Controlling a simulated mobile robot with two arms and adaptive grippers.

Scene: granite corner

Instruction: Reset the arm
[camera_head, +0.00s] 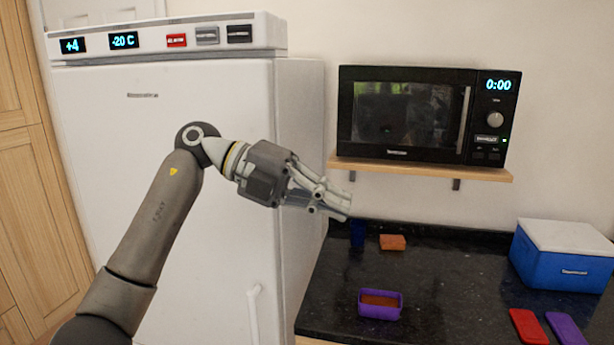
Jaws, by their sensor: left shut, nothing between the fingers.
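My left arm reaches up from the bottom left, in front of the white fridge. Its gripper (338,206) points right, in the air left of and above the dark counter, below the level of the microwave. The fingers are shut and hold nothing. It appears apart from the fridge, shelf and counter. My right gripper is not in this view.
A white fridge (150,240) stands behind the arm. A black microwave (405,115) sits on a wooden shelf (420,170). The granite counter (450,290) holds a purple container (380,313), an orange-brown block (392,242), a blue cup (358,234), a blue cooler (565,265), and red (528,326) and purple (566,329) lids.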

